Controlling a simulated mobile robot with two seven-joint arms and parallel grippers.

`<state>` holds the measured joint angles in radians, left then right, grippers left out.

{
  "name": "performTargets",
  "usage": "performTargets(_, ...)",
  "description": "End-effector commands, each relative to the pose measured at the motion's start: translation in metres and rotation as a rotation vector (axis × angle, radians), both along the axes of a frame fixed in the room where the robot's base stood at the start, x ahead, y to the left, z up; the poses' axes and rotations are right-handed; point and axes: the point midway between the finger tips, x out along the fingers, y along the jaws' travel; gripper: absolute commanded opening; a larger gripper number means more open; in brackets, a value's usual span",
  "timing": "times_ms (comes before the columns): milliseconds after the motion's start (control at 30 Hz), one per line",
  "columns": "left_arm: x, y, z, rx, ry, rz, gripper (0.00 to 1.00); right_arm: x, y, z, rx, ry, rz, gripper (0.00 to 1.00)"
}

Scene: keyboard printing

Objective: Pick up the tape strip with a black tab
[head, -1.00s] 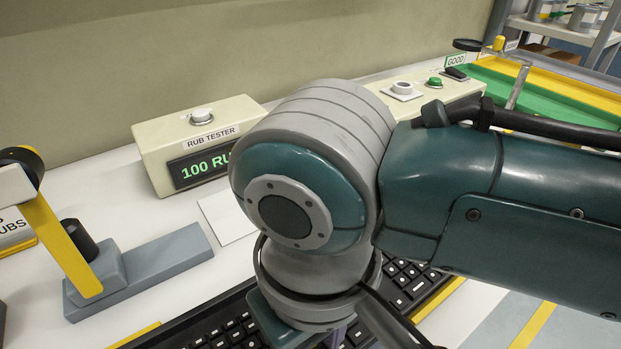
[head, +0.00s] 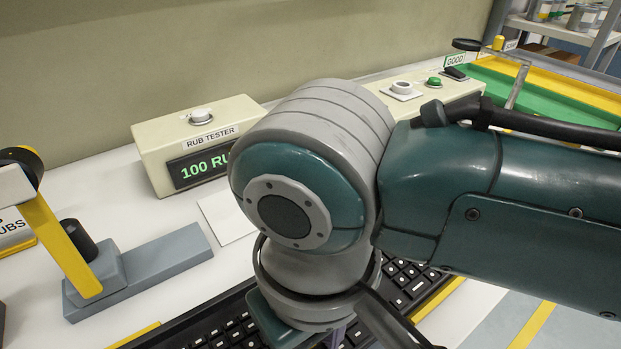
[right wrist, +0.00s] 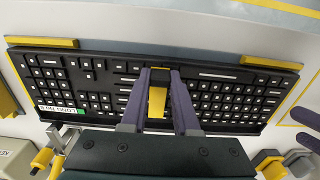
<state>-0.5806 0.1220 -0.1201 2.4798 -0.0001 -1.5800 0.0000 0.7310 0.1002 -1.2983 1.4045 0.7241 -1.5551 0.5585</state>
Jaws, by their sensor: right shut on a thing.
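My right gripper (right wrist: 159,78) is over the middle of the black keyboard (right wrist: 230,97). Its two purple fingers are shut on a narrow yellow strip (right wrist: 157,103) with a black end at the fingertips, which appears to be the tape strip with its black tab. Whether the strip touches the keyboard is not clear. In the head view, my right arm covers much of the keyboard (head: 409,283), and the right fingertips and the strip are hidden.
The rub tester box (head: 160,150) stands at the back, with a white card (head: 228,217) in front. A grey stand with a yellow arm (head: 62,245) is at the left. Yellow brackets (right wrist: 270,62) border the keyboard. A green tray (head: 553,101) is at the far right.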

Motion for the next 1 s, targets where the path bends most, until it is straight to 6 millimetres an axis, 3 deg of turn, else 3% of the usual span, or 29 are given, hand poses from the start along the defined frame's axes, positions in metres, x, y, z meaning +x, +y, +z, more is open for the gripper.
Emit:
performTargets(167, 0.000, -0.001, 0.001, -0.006, 0.000, 0.004, 0.65, 0.000, 0.000, 0.002, 0.000, 0.000, 0.000, 0.00)
performTargets(367, 0.000, -0.002, 0.006, -0.007, 0.000, 0.005, 0.65, 0.000, 0.001, 0.019, 0.003, 0.000, 0.000, 0.00)
performTargets(567, 0.000, -0.002, 0.018, -0.007, -0.001, 0.005, 0.65, 0.001, 0.001, 0.065, 0.004, -0.004, 0.001, 0.00)
performTargets(800, 0.000, -0.001, 0.030, -0.003, -0.001, 0.002, 0.65, 0.001, 0.001, 0.139, 0.004, -0.003, 0.002, 0.00)
performTargets(1000, 0.000, 0.001, 0.043, 0.002, -0.001, -0.001, 0.65, 0.001, 0.000, 0.184, 0.001, -0.004, 0.001, 0.00)
